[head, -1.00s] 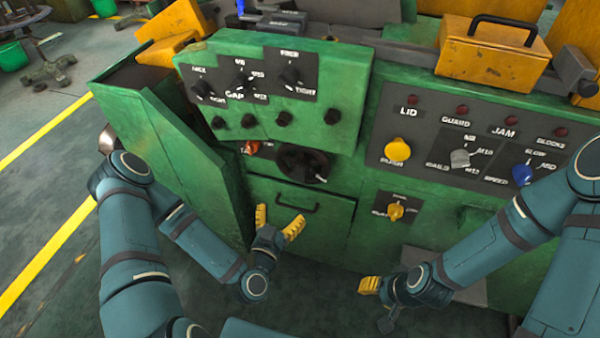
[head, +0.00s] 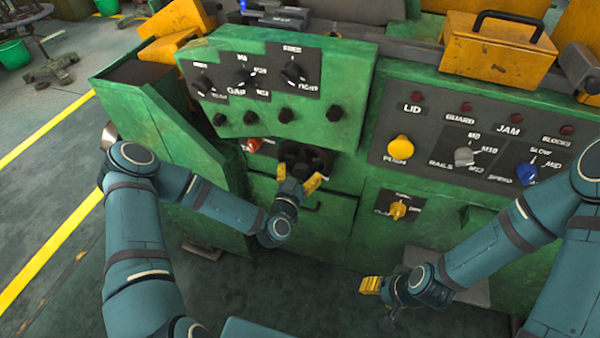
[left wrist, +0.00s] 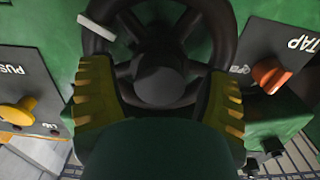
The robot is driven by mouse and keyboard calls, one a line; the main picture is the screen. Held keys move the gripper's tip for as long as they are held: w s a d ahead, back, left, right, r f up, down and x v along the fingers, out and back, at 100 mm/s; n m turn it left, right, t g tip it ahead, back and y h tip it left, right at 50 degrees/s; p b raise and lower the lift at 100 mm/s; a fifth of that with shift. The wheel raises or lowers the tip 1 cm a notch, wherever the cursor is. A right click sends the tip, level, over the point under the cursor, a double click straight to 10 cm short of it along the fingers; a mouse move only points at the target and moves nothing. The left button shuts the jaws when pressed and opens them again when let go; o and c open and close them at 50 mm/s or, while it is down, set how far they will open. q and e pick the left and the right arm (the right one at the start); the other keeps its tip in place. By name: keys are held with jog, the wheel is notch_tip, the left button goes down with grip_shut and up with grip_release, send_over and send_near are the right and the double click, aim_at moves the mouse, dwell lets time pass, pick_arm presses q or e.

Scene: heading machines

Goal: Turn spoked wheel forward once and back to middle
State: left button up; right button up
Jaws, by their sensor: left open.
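My left gripper (head: 297,178) is at the wheel's lower part. In the left wrist view its yellow fingers (left wrist: 158,95) are open, one each side of the hub; I cannot tell whether they touch the rim. My right gripper (head: 372,285) is low and away from the panel; its opening is unclear.
The orange TAP knob (head: 254,144) is close left of the wheel. A yellow knob (head: 397,210) and a yellow push button (head: 400,148) are to the right. Dark floor is free in front.

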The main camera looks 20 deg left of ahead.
pick_arm(q)
jog(key=shift+w, duration=0.1)
grip_shut()
dwell(0.4)
